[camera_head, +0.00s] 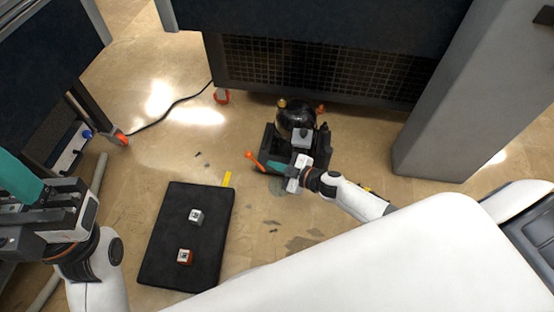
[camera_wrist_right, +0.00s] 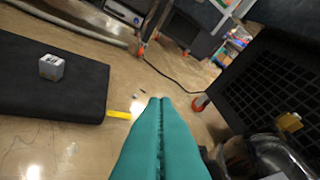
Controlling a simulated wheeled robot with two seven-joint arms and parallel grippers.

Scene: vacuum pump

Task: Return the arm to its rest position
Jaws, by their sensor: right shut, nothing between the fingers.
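My right arm (camera_head: 345,192) reaches in from the lower right in the head view. Its gripper (camera_head: 272,163), with teal fingers, is in front of the dark vacuum pump (camera_head: 296,113) on the floor. In the right wrist view the two teal fingers (camera_wrist_right: 158,102) lie side by side, shut with nothing between them. Part of the pump (camera_wrist_right: 280,155) shows at the lower right there. My left gripper (camera_head: 18,182) is at the left edge of the head view; its fingertips are partly cut off, so its opening is unclear.
A black mat (camera_head: 160,235) carries a white cube (camera_head: 196,216) and an orange-and-white cube (camera_head: 185,257). An orange-tipped lever (camera_head: 252,157) stands beside the right gripper. A grey pillar (camera_head: 450,110) and a dark grille (camera_head: 320,70) bound the back. Tan floor (camera_head: 150,160) is open around the mat.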

